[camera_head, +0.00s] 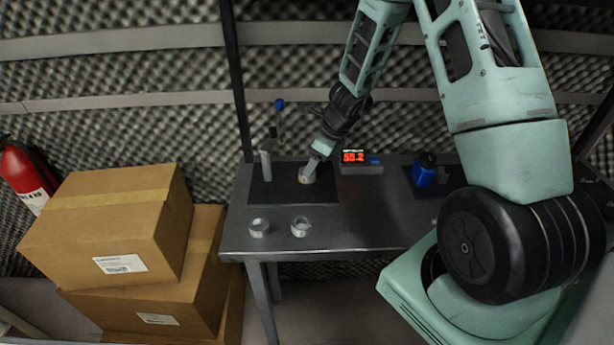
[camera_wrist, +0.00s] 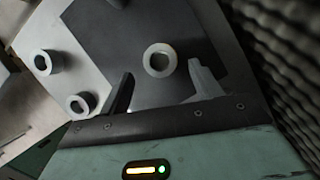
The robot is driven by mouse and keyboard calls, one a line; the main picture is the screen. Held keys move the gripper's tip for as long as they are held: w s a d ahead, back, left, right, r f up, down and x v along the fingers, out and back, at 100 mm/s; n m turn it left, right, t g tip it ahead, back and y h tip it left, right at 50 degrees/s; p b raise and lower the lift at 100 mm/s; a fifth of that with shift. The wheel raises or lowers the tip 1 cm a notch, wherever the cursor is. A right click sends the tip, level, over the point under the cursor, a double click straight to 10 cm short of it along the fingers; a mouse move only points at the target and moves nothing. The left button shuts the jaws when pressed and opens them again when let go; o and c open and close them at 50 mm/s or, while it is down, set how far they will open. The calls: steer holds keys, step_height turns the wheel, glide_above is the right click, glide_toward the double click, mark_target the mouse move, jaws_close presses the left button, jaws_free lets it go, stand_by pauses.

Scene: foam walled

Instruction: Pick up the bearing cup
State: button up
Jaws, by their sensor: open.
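Three ring-shaped metal cups are on the grey table; I cannot tell for certain which one the task calls the bearing cup. One cup (camera_head: 306,180) sits on a dark mat (camera_head: 275,193) directly below my gripper (camera_head: 314,166), which partly covers it. In the wrist view this cup (camera_wrist: 160,46) lies beyond the fingertips of my open gripper (camera_wrist: 161,84), roughly centred between them and not visibly held. Two other cups, a left one (camera_head: 259,233) and a right one (camera_head: 300,232), stand on bare table nearer the front edge.
A post stand (camera_head: 265,163) with a blue knob rises at the mat's left. A red digital display (camera_head: 360,161) stands behind, right of the gripper. A blue object (camera_head: 423,174) is farther right. Cardboard boxes (camera_head: 120,225) stand left of the table (camera_head: 355,225). Foam wall lies close behind.

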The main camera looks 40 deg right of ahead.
steer(key=x, duration=0.3)
steer(key=shift+w+a+f, duration=0.1)
steer(key=shift+w+f, duration=0.15)
steer(key=shift+f, duration=0.1)
steer(key=c, duration=1.2)
steer(key=shift+r, duration=0.2)
steer(key=shift+s+r+p, duration=0.1)
steer(key=shift+r+p, duration=1.3)
steer(key=shift+r, duration=3.45)
